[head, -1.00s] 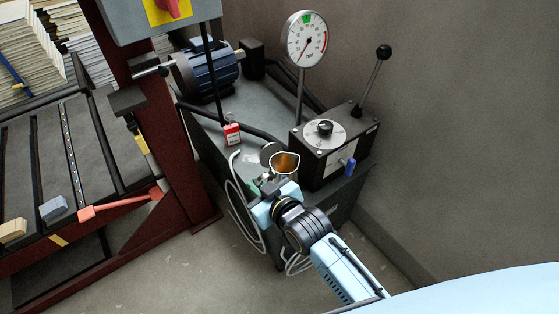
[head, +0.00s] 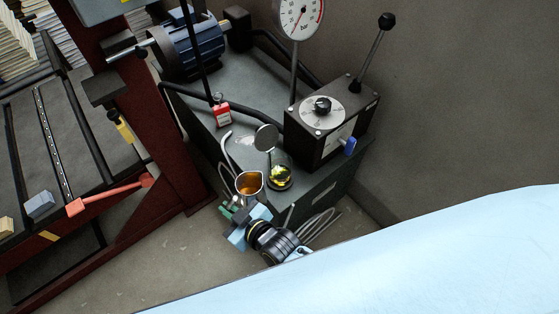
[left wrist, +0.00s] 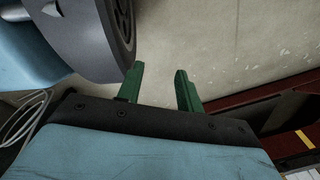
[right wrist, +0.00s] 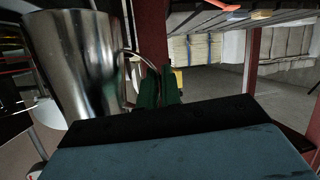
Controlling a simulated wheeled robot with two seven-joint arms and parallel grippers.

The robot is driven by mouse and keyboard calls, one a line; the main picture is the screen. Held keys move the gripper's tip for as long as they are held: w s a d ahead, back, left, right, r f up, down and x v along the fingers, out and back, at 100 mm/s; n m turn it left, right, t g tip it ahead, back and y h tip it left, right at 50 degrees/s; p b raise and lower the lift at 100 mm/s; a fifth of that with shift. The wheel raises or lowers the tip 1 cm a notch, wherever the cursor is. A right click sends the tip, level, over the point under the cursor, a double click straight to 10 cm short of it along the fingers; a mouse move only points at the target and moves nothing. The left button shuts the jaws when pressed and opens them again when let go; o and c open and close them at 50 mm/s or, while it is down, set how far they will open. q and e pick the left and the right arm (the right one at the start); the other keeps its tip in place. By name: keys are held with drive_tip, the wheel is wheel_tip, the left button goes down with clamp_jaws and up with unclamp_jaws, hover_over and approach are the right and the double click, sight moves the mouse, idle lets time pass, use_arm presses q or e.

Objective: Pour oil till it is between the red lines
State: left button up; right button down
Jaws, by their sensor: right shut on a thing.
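A metal jug (head: 249,183) with amber oil inside stands off the near left edge of the grey tank (head: 215,75). My right gripper (head: 234,211) is shut on the jug's handle. In the right wrist view the jug (right wrist: 75,70) is large at the left, with the green fingers (right wrist: 158,88) closed at its handle. A round part with yellow-green liquid (head: 280,177) is just right of the jug. A round grey lid (head: 266,138) stands raised above it. I cannot make out red lines. My left gripper (left wrist: 160,90) is open and empty over floor.
A black control box (head: 325,125) with a lever and blue knob is right of the lid. A pressure gauge (head: 299,16), a red tag (head: 222,113) and a blue motor (head: 190,50) are behind. A dark red frame (head: 150,150) stands left.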

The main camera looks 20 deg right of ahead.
sight(234, 200)
use_arm(q)
drive_tip(key=shift+s+r, duration=0.1)
drive_tip(key=shift+s, duration=0.05)
use_arm(e)
drive_tip(key=shift+w+d+r, duration=0.1)
drive_tip(key=shift+r, duration=0.25)
